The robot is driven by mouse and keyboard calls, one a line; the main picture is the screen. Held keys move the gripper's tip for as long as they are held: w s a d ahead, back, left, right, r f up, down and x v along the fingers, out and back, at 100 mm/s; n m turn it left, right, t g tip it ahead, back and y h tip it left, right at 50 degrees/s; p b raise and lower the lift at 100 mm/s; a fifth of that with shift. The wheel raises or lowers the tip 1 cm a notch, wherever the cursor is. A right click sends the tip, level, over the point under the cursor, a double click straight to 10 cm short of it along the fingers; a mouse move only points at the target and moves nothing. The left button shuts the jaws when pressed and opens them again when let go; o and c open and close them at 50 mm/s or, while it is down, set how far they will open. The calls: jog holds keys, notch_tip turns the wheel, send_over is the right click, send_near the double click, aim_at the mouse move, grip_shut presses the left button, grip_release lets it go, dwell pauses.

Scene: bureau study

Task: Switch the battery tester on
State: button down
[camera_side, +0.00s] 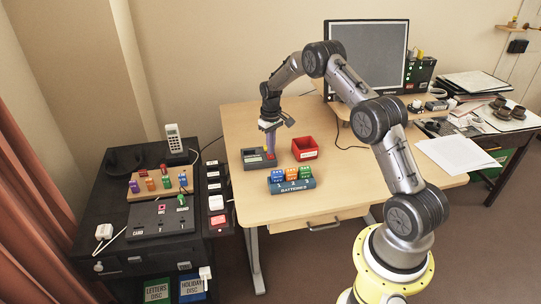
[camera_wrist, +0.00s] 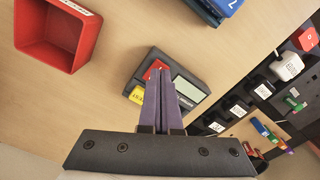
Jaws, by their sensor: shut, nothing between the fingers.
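The battery tester (camera_side: 252,164) is a dark grey box on the desk's left part. In the wrist view the tester (camera_wrist: 203,99) shows a pale display (camera_wrist: 188,91), a red part (camera_wrist: 153,68) and a yellow part (camera_wrist: 137,95). My gripper (camera_side: 270,153) points down over the tester's right side, its purple fingers together and empty. In the wrist view my gripper (camera_wrist: 161,72) has its fingertips close to the red part and covers some of it. I cannot tell whether they touch, or which way any switch is set.
A red open bin (camera_side: 305,148) stands right of the tester. A blue battery holder (camera_side: 291,185) with several coloured batteries is in front. A black cabinet (camera_side: 150,249) with pegs and switches stands to the left. The desk's front right (camera_side: 345,190) is clear.

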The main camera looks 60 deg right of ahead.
aim_at(271, 157)
jog(key=shift+f, duration=1)
dwell(0.5)
jog(key=shift+r, duration=3.5)
